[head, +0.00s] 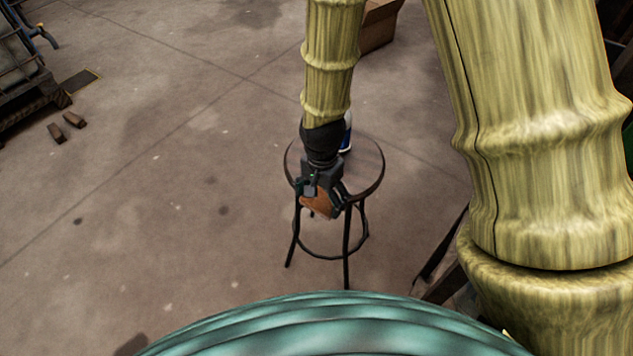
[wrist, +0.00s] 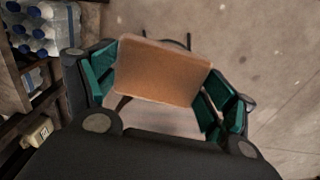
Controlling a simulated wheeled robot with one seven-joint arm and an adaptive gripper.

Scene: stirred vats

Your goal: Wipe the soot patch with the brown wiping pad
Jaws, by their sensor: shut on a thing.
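My gripper (head: 322,198) is shut on the brown wiping pad (head: 318,207), in front of the round stool top in the head view. In the wrist view the pad (wrist: 162,72) is a flat brown block between the green-faced fingers of my gripper (wrist: 160,90), slightly tilted. I cannot make out the soot patch for certain in either view. Part of the stool top is hidden behind my gripper and wrist.
A dark round stool (head: 368,178) stands on the concrete floor, with a blue and white container (head: 347,133) on it, partly hidden by my wrist. A cardboard box (head: 380,25) is behind. Bottles (wrist: 40,25) stand on a rack at left in the wrist view. The left floor is mostly open.

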